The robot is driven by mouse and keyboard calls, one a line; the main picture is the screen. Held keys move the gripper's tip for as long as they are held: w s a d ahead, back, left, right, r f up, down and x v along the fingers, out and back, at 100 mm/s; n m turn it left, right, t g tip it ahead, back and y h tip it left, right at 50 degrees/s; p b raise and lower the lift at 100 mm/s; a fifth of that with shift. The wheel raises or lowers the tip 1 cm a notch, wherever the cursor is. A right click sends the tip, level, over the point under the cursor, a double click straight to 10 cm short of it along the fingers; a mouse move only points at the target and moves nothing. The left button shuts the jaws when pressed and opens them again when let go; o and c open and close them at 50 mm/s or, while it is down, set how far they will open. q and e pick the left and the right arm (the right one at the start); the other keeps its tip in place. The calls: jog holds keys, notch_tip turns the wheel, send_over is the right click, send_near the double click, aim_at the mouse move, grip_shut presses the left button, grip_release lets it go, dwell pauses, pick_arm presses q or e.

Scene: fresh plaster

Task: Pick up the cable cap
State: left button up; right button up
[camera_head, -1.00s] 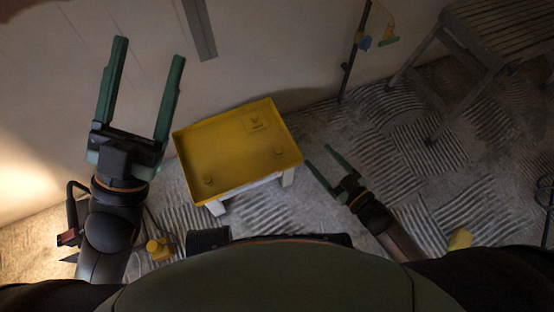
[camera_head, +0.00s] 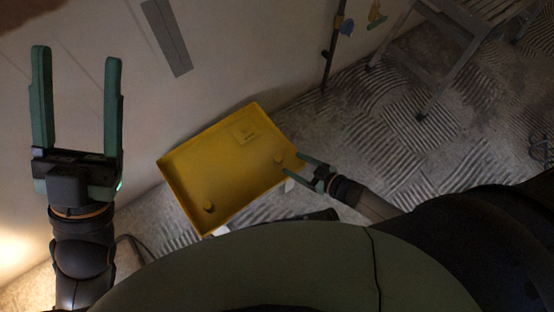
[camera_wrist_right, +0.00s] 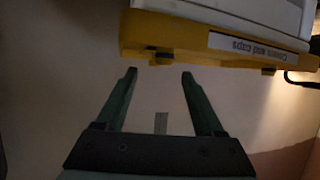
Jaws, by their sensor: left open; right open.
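A yellow tray (camera_head: 190,165) on a light stand holds two small yellow-brown knobs. They look like caps, but I cannot tell which is the cable cap. One cap (camera_head: 209,206) is near the tray's front corner. The other cap (camera_head: 279,160) is near the right edge. My right gripper (camera_head: 291,171) is open and empty at that right edge, beside the right cap. In the right wrist view the open fingers (camera_wrist_right: 159,73) point at the tray (camera_wrist_right: 215,42), with one small cap (camera_wrist_right: 163,60) just beyond and between the tips. My left gripper (camera_head: 77,54) is open and empty, left of the tray.
A label (camera_wrist_right: 245,46) on the tray's side reads "Covers and caps", upside down. A grey stool or ladder (camera_head: 450,70) and a dark pole (camera_head: 332,50) stand at the back right. Ridged floor (camera_head: 400,130) lies between.

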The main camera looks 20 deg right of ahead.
aim_at(280, 158)
jog(key=shift+b+x, duration=0.3)
jog(key=shift+x, duration=0.9)
jog(key=b+x, duration=0.1)
jog(key=x, duration=0.2)
jog(key=b+x, duration=0.1)
jog(key=shift+s+a+f+b, duration=0.15)
jog(key=shift+a+f+b, duration=0.05)
jog(key=shift+a+b, duration=0.15)
jog(key=shift+w+a, duration=0.25)
jog(key=shift+w, duration=0.1)
jog(key=shift+c, duration=0.2)
grip_shut()
